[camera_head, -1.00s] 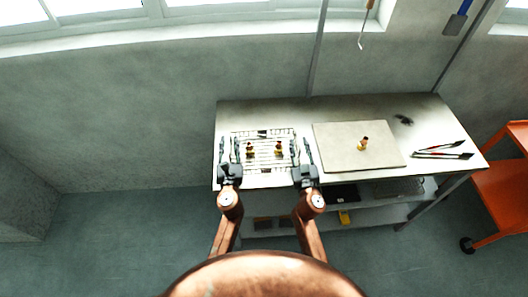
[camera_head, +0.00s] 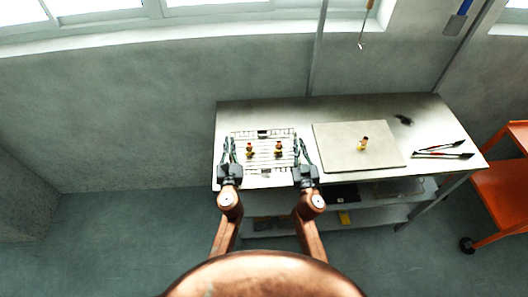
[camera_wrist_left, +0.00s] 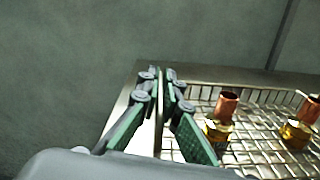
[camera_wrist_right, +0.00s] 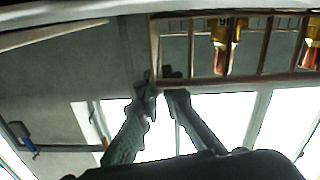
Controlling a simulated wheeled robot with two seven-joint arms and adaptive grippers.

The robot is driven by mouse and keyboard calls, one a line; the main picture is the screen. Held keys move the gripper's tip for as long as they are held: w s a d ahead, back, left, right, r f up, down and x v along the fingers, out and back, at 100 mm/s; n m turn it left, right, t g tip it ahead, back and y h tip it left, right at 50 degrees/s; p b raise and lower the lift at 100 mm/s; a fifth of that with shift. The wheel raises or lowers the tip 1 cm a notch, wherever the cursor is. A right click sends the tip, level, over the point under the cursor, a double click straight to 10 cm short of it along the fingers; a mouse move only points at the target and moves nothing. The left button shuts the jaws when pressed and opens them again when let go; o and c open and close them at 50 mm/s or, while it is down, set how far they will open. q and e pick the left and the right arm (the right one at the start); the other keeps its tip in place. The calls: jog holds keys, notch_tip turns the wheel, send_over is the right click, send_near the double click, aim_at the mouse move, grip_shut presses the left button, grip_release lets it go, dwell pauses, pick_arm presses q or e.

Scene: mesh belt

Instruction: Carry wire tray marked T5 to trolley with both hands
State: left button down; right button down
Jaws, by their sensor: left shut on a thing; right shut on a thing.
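The wire tray (camera_head: 265,165) lies at the left end of the steel table, with two brass-and-copper fittings (camera_head: 249,149) (camera_head: 278,148) standing in it. I cannot read a mark on it. My left gripper (camera_head: 228,150) is shut on the tray's left side; the left wrist view shows its fingers (camera_wrist_left: 160,80) closed at the rim beside the wire mesh (camera_wrist_left: 256,150). My right gripper (camera_head: 301,150) is shut on the tray's right side; its fingers (camera_wrist_right: 160,85) meet at the rim in the right wrist view. The orange trolley (camera_head: 503,190) stands at the far right, partly out of frame.
A grey board (camera_head: 340,158) with one fitting (camera_head: 363,143) lies right of the tray. Red-and-black tongs (camera_head: 443,154) and a small dark item (camera_head: 404,119) lie farther right on the table (camera_head: 435,125). A lower shelf holds several items. Floor is clear between table and trolley.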

pick_arm(q)
jog(key=shift+r, duration=0.2)
pick_arm(e)
jog(key=shift+a+r, duration=0.1)
jog(key=shift+r, duration=0.05)
